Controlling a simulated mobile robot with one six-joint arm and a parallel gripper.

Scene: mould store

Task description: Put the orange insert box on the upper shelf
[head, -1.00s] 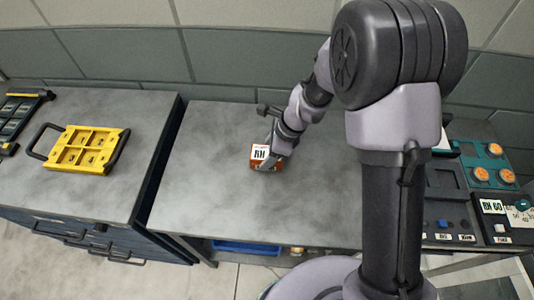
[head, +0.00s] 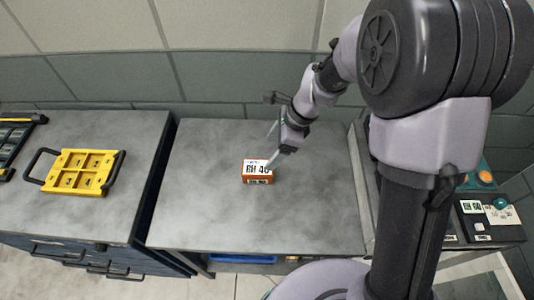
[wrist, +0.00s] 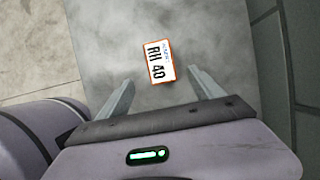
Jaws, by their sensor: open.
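The orange insert box (head: 257,171) sits upright on the grey worktop, with a white label reading "RH 40". In the wrist view the box (wrist: 160,60) lies beyond the fingertips, roughly centred between them. My gripper (head: 272,149) is open and empty, above and behind the box in the head view. Its two fingers also show spread apart in the wrist view (wrist: 160,82). I cannot tell the exact gap between the fingertips and the box. No upper shelf can be made out clearly in these views.
The grey worktop (head: 210,215) is clear around the box. A yellow tray with black handles (head: 78,171) lies on the left cabinet. A blue bin (head: 243,258) shows below the worktop. A dark device with labels (head: 487,215) stands at right, and a tiled wall rises behind.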

